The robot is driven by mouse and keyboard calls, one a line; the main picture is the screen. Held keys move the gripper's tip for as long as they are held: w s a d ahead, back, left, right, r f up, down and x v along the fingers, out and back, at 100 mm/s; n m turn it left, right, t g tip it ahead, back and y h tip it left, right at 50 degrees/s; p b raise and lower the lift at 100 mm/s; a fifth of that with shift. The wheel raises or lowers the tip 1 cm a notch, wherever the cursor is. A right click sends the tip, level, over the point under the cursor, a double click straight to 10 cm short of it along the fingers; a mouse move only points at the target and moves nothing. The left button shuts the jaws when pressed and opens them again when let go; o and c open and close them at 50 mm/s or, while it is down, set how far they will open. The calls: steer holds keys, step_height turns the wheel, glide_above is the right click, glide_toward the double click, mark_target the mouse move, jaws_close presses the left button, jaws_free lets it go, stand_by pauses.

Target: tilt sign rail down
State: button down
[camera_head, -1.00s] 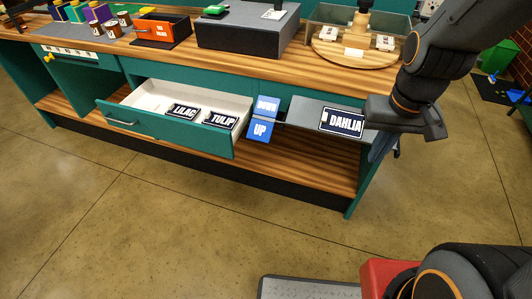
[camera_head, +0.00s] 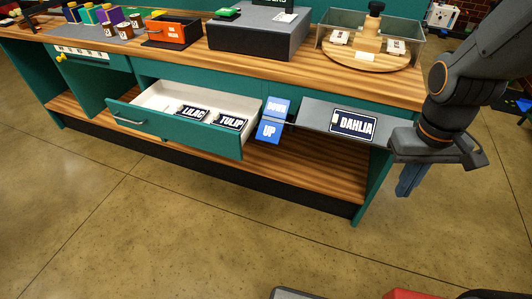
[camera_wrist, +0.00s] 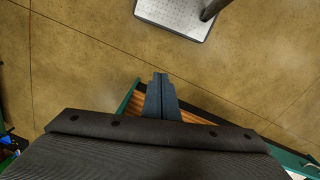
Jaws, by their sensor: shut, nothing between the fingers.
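The sign rail (camera_head: 320,116) is a grey panel on the front right of the bench, sloping and carrying a dark DAHLIA sign (camera_head: 354,125). At its left end are a blue DOWN label (camera_head: 277,107) and a blue UP label (camera_head: 268,131). My gripper (camera_head: 404,192) is to the right of the rail, its fingers pointing down past the bench's right end. The fingers look shut and empty in the wrist view (camera_wrist: 160,78). Whether my wrist touches the rail's right end cannot be told. The rail is not recognisable in the wrist view.
An open drawer (camera_head: 145,123) left of the rail holds LILAC (camera_head: 194,113) and TULIP (camera_head: 230,121) signs. A wooden turntable (camera_head: 372,58), a grey box (camera_head: 257,38) and an orange bin (camera_head: 172,32) stand on the bench top.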

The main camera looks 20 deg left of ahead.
step_height(320, 180, down, 13)
steer(key=w+n+g+h+b, duration=0.1)
steer(key=w+n+h+b, duration=0.1)
steer(key=n+h+b, duration=0.6)
steer(key=w+a+f+n+t+h+b, duration=0.3)
steer(key=w+a+f+n+t+b, duration=0.35)
steer(key=w+n+b, duration=0.5)
steer(key=w+a+f+n+t+y+b, duration=0.1)
steer(key=w+a+f+n+t+b, duration=0.15)
steer(key=a+t+b, duration=0.4)
steer(key=w+a+f+n+t+y+b, duration=0.1)
steer(key=w+a+f+n+t+b, duration=0.2)
steer(key=a, duration=0.6)
steer(key=s+a+f+n+t+y+b, duration=0.1)
steer(key=s+a+n+t+y+b, duration=0.1)
steer(key=a, duration=0.6)
steer(key=s+a+f+n+t+y+b, duration=0.2)
steer(key=a+n+t+y+b, duration=0.1)
steer(key=a, duration=0.5)
steer(key=n+y+b, duration=0.1)
steer(key=n+y, duration=0.1)
steer(key=y, duration=0.1)
steer(key=shift+f+n+t+b, duration=0.15)
steer(key=shift+n+t+b, duration=0.15)
steer(key=shift+n+b, duration=0.1)
steer(key=shift+a, duration=0.1)
